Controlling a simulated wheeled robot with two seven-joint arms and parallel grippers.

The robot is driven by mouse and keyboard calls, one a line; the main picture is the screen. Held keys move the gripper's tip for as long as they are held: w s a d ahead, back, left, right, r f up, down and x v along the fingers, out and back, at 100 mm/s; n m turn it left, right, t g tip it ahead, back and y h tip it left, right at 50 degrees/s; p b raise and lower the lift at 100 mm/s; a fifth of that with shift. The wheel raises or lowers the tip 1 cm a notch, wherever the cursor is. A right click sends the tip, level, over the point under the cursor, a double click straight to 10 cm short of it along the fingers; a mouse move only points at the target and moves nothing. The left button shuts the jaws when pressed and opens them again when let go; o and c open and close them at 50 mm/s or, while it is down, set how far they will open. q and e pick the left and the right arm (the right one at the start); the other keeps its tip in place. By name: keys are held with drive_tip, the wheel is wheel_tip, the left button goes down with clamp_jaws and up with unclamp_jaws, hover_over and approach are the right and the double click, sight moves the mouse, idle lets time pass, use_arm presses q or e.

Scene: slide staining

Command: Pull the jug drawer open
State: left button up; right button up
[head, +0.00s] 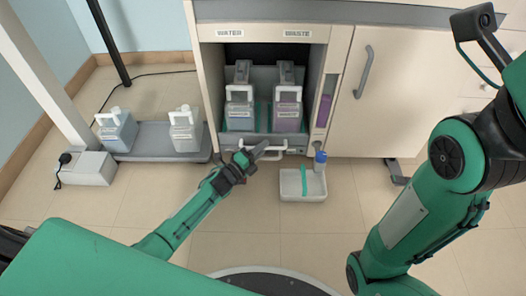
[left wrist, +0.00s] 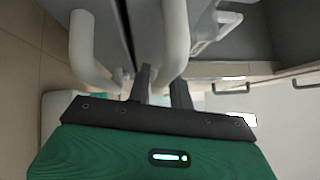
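The jug drawer (head: 232,143) is a grey tray low in the cabinet, under WATER and WASTE labels. It appears pushed in, with its front about level with the cabinet front. It holds two white-handled jugs, a grey one (head: 240,111) on the left and a purple-tinted one (head: 288,113) on the right. The drawer's white bar handle (head: 283,151) also shows large in the left wrist view (left wrist: 172,40). My left gripper (head: 261,151) is at this handle, with its dark fingers (left wrist: 160,88) apart beside the white bar. Whether they clamp it is unclear. My right gripper is out of view.
A white tray (head: 290,196) with a green strip lies on the floor in front of the drawer, with a blue-capped bottle (head: 320,161) by it. Two more jugs (head: 117,130) (head: 186,130) stand on a low grey platform at left. A cabinet door (head: 392,95) is at right.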

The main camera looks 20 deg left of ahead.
use_arm(q)
drive_tip(key=shift+w+d, duration=0.2)
drive_tip(key=shift+w, duration=0.05)
clamp_jaws()
